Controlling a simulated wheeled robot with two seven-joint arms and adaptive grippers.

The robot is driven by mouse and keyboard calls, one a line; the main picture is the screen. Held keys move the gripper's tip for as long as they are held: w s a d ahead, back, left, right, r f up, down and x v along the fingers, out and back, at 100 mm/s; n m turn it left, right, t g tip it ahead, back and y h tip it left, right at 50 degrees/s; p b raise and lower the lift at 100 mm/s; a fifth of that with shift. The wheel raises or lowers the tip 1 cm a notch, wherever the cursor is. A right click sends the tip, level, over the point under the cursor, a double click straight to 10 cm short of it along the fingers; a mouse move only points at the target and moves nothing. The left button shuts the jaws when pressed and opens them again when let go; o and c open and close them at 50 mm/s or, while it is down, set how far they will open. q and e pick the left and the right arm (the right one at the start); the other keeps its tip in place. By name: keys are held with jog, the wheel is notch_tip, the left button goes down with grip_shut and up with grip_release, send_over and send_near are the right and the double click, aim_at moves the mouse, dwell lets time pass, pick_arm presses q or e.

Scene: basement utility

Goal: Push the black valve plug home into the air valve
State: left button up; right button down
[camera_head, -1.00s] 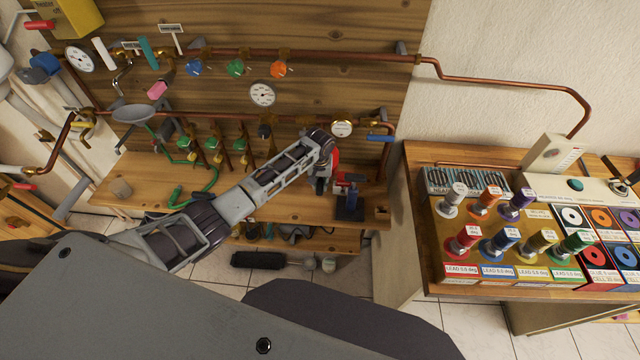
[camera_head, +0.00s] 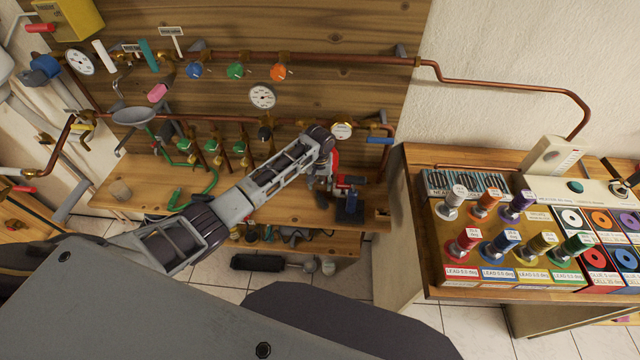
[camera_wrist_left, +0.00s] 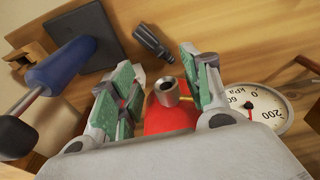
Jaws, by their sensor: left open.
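My left gripper (camera_head: 322,184) is at the right end of the wooden bench, in front of the back board. In the left wrist view my left gripper (camera_wrist_left: 161,98) is open, its green-padded fingers apart. Between and beyond them is a red body (camera_wrist_left: 170,118) with a hollow metal socket (camera_wrist_left: 168,90), which looks like the air valve. Its red part (camera_head: 334,158) also shows beside the wrist in the head view. A dark ribbed cylinder (camera_wrist_left: 153,42), possibly the black valve plug, is past the fingertips, apart from the socket. My right gripper is out of view.
A blue cylinder (camera_wrist_left: 62,64) and a dark plate (camera_wrist_left: 85,35) are close left of the fingers in the wrist view. A gauge (camera_wrist_left: 257,108) is close right. Copper pipes cross the board. A bench with coloured spools (camera_head: 508,240) stands at the right.

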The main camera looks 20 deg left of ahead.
pick_arm(q)
notch_tip(320, 180, up, 10)
jog(key=s, duration=0.1)
jog(key=shift+d, duration=0.15)
jog(key=shift+s, duration=0.1)
dwell(1.2)
